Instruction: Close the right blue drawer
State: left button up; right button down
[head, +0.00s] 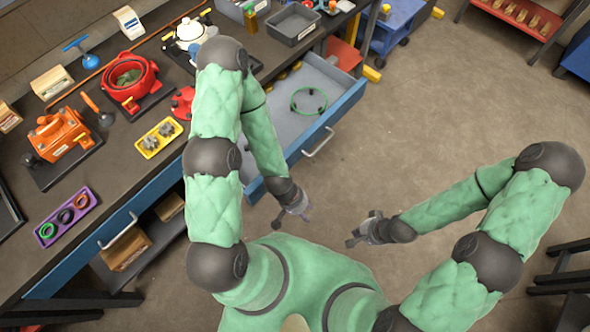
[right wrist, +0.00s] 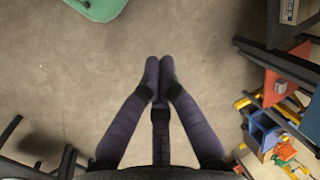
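The right blue drawer (head: 335,119) is pulled out from under the workbench in the head view. Its grey inside holds a green ring (head: 308,101), and its front has a metal handle (head: 318,142). My left gripper (head: 293,216) is open and empty, in front of the drawer's near end and apart from its front. My left arm hides part of the drawer's near side.
The workbench top (head: 120,150) carries a red pot (head: 129,79), an orange machine (head: 59,135), a yellow tray (head: 158,138) and a purple tray (head: 67,217). Another blue drawer front (head: 80,258) is at lower left. The floor (head: 430,115) right of the open drawer is clear.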

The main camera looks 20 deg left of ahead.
notch_tip(320, 180, down, 7)
jog(key=b, duration=0.7)
jog(key=w+a+r+m+t+y+b, duration=0.1)
jog(key=w+a+r+m+y+b, duration=0.2)
jog(key=a+r+m, duration=0.6)
jog(key=w+a+r+m+t+y+b, duration=0.15)
jog(key=w+a+r+m, duration=0.25)
jog(key=a+r+m, duration=0.45)
jog(key=w+a+f+m+b, duration=0.1)
jog(key=w+a+f+b, duration=0.1)
jog(key=a+f, duration=0.2)
jog(key=w+a+f+m+b, duration=0.1)
jog(key=w+a+f+b, duration=0.1)
jog(key=a+f, duration=0.3)
jog(key=shift+a+b, duration=0.8)
jog(key=shift+a, duration=0.3)
